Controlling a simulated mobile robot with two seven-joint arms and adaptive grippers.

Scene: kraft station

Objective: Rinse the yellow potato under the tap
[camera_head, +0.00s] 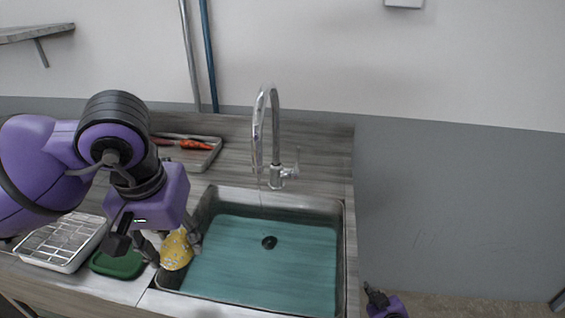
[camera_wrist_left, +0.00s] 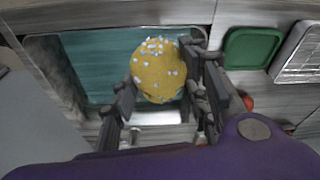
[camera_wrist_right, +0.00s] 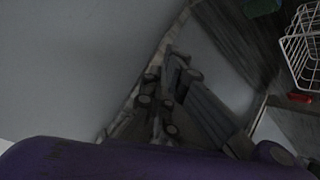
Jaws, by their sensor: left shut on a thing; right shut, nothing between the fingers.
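The yellow potato (camera_head: 176,250), with pale specks on its skin, is at the left edge of the sink (camera_head: 343,250). My left gripper (camera_head: 172,245) is shut on it. In the left wrist view the potato (camera_wrist_left: 160,70) sits between the fingers, over the sink's left part. The chrome tap (camera_head: 274,135) stands behind the sink, its spout over the basin, to the right of the potato. A faint thin line shows below the spout; I cannot tell if it is running water. My right gripper (camera_head: 376,296) is shut and empty, low at the right, outside the sink.
A green board or tray (camera_head: 118,265) and a white tray with a wire rack (camera_head: 62,243) lie left of the sink. Behind my left arm, a tray (camera_head: 205,157) holds a red-orange long object (camera_head: 190,144). The basin floor is teal with a dark drain (camera_head: 269,242).

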